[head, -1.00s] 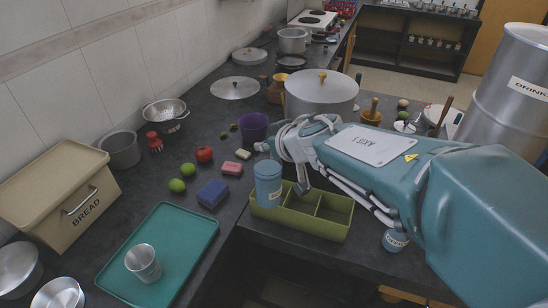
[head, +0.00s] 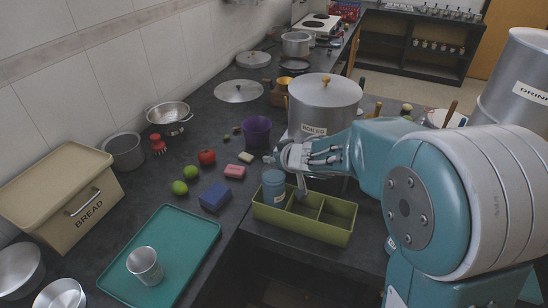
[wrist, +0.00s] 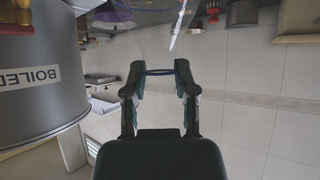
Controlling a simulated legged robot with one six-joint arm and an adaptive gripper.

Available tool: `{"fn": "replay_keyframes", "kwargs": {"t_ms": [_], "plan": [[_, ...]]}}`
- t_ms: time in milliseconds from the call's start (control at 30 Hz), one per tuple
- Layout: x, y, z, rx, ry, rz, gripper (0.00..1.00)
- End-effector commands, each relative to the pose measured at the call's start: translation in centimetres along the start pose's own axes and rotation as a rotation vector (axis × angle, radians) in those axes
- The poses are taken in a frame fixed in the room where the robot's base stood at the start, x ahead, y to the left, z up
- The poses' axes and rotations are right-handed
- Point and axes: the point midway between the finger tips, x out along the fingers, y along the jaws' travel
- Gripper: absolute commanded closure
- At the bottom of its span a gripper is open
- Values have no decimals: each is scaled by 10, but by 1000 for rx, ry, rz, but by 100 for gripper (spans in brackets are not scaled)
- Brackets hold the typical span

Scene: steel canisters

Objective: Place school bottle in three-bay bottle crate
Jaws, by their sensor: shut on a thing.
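The blue school bottle (head: 273,190) with a pale label stands upright at the left bay of the olive-green three-bay crate (head: 320,236). Its lower part is hidden behind the crate's front wall, so I cannot tell whether it touches the floor. My gripper (head: 284,170) is at the bottle's top, one finger on each side, shut on it. In the wrist view my gripper (wrist: 160,72) shows only a thin dark band between its fingertips. The middle and right bays look empty.
A large steel pot (head: 326,100) marked BOILED stands close behind the crate. A teal tray (head: 185,235) holds a steel cup (head: 144,265).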

Motion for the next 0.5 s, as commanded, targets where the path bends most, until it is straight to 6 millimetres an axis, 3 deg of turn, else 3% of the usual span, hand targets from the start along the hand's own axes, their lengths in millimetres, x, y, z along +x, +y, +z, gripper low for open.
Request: {"fn": "replay_keyframes", "kwargs": {"t_ms": [500], "plan": [[5,0,7,0,1,-1,100]]}}
